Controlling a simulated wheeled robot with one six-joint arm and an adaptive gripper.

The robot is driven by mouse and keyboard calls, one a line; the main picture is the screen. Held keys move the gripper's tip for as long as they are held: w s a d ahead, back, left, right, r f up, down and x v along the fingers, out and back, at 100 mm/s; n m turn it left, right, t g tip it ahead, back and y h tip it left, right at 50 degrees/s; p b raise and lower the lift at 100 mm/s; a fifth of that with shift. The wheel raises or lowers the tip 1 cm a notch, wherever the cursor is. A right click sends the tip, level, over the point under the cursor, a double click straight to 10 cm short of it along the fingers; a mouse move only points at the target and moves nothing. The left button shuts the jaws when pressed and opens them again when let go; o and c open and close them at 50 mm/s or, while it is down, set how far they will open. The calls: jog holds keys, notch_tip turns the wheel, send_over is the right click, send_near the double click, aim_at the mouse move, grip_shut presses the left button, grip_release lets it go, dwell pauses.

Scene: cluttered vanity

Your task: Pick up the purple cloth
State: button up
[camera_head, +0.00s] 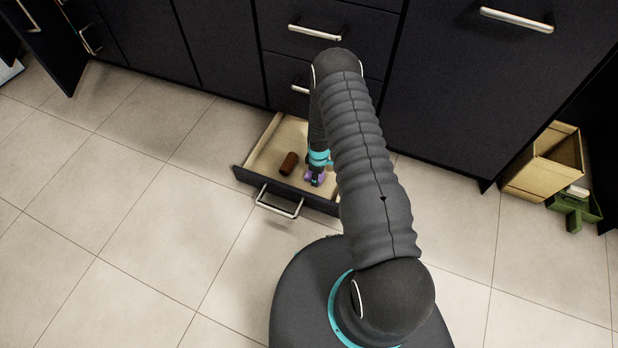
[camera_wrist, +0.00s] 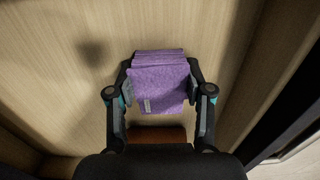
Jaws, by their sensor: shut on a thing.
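The purple cloth (camera_wrist: 158,88) is folded and sits between the two fingers of my gripper (camera_wrist: 160,90) in the wrist view. The fingers press on its left and right sides, so my gripper is shut on it. In the head view the purple cloth (camera_head: 313,178) shows at the end of my arm, inside the open bottom drawer (camera_head: 262,143). My gripper (camera_head: 317,177) is small there and partly covers the cloth. I cannot tell whether the cloth touches the drawer floor.
A brown cylinder (camera_head: 289,163) lies in the drawer left of the cloth. Its brown edge (camera_wrist: 155,134) shows in the wrist view. Drawer walls surround my gripper, and the drawer's front has a metal handle (camera_head: 279,203).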

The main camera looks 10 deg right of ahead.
jog(key=shift+r, duration=0.15)
notch_tip(320, 180, up, 4)
jog(key=shift+r, duration=0.1)
jog(key=s+d+r, duration=0.6)
jog(key=d, duration=0.3)
jog(key=shift+s+d+r, duration=0.25)
jog(key=shift+s, duration=0.1)
